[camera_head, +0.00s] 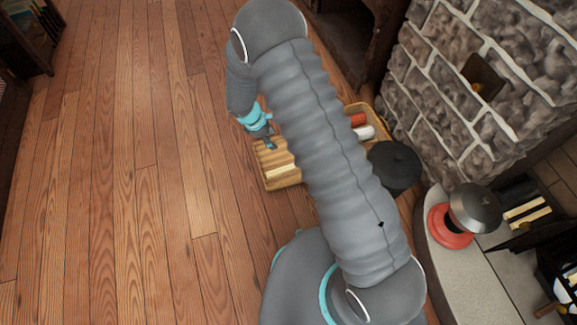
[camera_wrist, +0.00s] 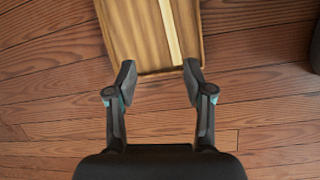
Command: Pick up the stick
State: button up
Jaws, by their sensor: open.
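The stick (camera_wrist: 170,32) is a pale, straight strip lying in a wooden tray at the top of the wrist view. It also shows in the head view (camera_head: 283,171), near the tray's front edge, and my arm may hide part of it. My gripper (camera_wrist: 160,72) is open and empty, with its fingertips spread to either side of the stick's near end. In the head view, my gripper (camera_head: 269,143) is over the left part of the tray. I cannot tell its exact height above the stick.
The wooden tray (camera_head: 268,185) sits by the stone hearth, partly behind my arm. Red and white items (camera_head: 362,127) lie at its far end. The plank floor (camera_head: 130,150) is clear at left.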

notch_tip(320, 180, down, 8)
jog(key=s+a+n, duration=0.2)
jog(key=n, duration=0.1)
send_near(281, 169)
jog(key=f, duration=0.2)
jog(key=shift+w+d+f+h, duration=0.1)
jog(key=shift+d+f+h, duration=0.2)
jog(key=shift+d, duration=0.05)
jog(key=shift+x, duration=3.2)
grip_shut()
